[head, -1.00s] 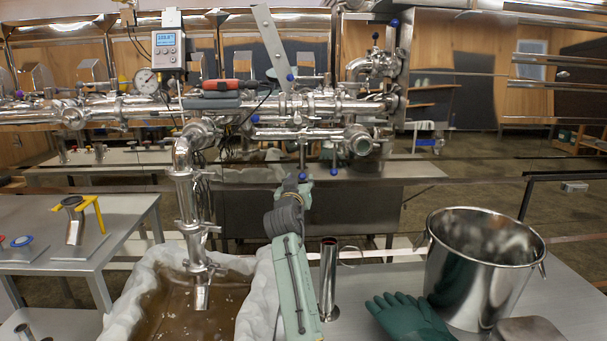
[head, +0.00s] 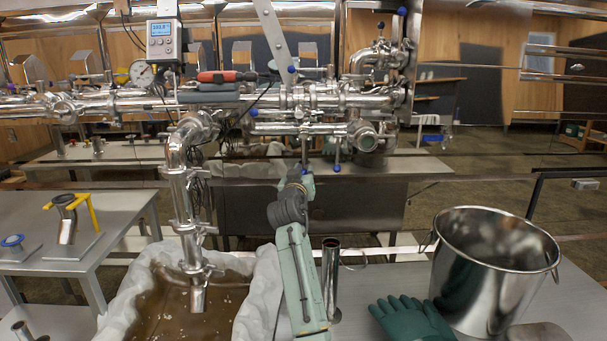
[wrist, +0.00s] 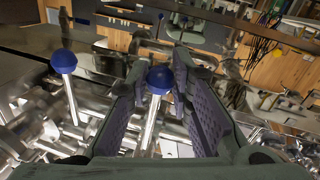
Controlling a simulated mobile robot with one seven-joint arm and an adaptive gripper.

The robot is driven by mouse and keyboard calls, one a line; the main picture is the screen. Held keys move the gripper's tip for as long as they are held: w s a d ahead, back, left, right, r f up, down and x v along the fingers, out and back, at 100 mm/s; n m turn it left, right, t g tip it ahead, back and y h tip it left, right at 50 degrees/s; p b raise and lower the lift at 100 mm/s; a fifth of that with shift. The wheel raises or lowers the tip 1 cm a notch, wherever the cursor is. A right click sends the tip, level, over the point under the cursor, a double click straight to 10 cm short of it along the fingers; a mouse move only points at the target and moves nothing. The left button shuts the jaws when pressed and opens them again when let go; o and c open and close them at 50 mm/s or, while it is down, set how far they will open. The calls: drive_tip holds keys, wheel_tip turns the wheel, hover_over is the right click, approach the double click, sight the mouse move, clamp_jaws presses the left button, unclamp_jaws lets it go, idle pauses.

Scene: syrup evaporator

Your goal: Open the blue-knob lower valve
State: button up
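The steel pipework carries several blue-knobbed valve levers. Two hang low at the middle of the head view: one blue knob (head: 336,168) is right of my gripper, and the other is close to my gripper's tip and partly hidden by it. My gripper (head: 305,180) reaches up to the pipes from below. In the wrist view its two padded fingers (wrist: 161,95) are spread, with a blue knob (wrist: 160,79) on a steel lever showing between them. I see a gap on both sides, so no grip shows. A second blue knob (wrist: 63,61) stands outside the left finger.
Below are a basin of brown liquid (head: 185,315) with a white lining, a steel tube (head: 330,275), green gloves (head: 408,318) and a steel bucket (head: 490,265). A vertical pipe with a spout (head: 184,200) stands left of my arm.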

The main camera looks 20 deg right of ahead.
clamp_jaws()
drive_tip(key=shift+w+a, duration=0.1)
idle(0.4)
